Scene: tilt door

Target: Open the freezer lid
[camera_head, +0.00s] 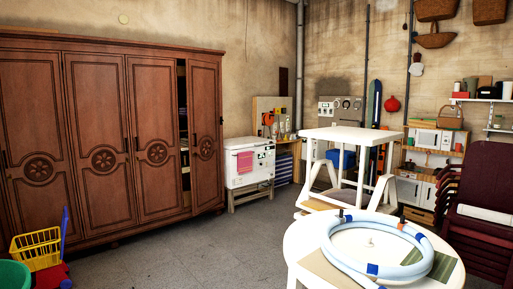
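A white box-shaped appliance (249,165) stands on a low stand against the back wall, right of the wardrobe. A pink cloth (245,161) hangs on its front. Its top looks flat and closed, and I cannot tell whether it is a freezer. Neither of my grippers shows in this view.
A brown wooden wardrobe (104,140) lines the left wall, one door slightly ajar. A yellow basket (36,247) stands front left. A round white table (303,240) with a blue ring (405,271) fills the front right. Grey floor (200,255) between is clear.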

